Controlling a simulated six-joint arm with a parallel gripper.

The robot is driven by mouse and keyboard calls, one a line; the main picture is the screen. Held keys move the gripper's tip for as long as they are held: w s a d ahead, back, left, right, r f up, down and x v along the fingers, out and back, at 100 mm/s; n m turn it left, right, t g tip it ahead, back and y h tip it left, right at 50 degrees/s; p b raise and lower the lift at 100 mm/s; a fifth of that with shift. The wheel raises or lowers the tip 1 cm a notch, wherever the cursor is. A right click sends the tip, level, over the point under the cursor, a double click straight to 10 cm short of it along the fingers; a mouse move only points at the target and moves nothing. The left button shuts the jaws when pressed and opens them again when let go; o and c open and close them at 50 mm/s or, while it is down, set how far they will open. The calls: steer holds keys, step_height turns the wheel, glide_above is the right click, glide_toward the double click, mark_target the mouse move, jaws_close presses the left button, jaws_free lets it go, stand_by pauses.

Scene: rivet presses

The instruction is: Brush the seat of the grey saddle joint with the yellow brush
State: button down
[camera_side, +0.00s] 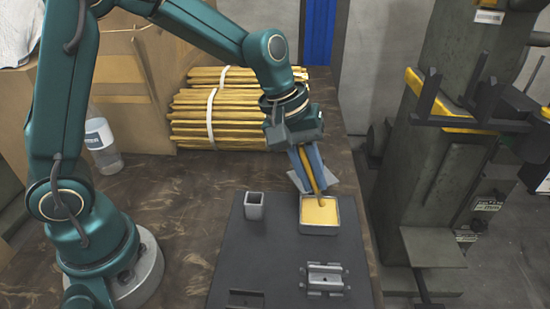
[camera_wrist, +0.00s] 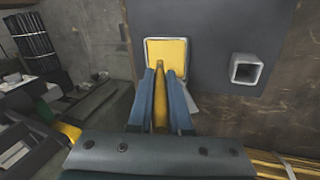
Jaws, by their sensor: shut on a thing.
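My gripper (camera_side: 310,172) is shut on the yellow brush (camera_side: 307,168) and points it down at a shallow square tray (camera_side: 320,233) with a yellow filling. The brush tip appears at or just above the filling; I cannot tell whether it touches. In the wrist view the brush (camera_wrist: 160,105) lies between my blue fingers (camera_wrist: 161,90), its end overlapping the tray (camera_wrist: 150,43). The grey saddle joint (camera_side: 325,279) sits on the dark plate in front of the tray, with its seat facing up and clear. It is not visible in the wrist view.
An open square grey tube (camera_side: 254,206) stands on the dark plate (camera_side: 270,250), left of the tray; it also shows in the wrist view (camera_wrist: 246,69). Bundled yellow rods (camera_side: 215,110) lie behind. A bottle (camera_side: 102,147) stands left. A large press (camera_side: 440,140) rises right.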

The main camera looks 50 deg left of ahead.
steer(key=shift+r, duration=2.7)
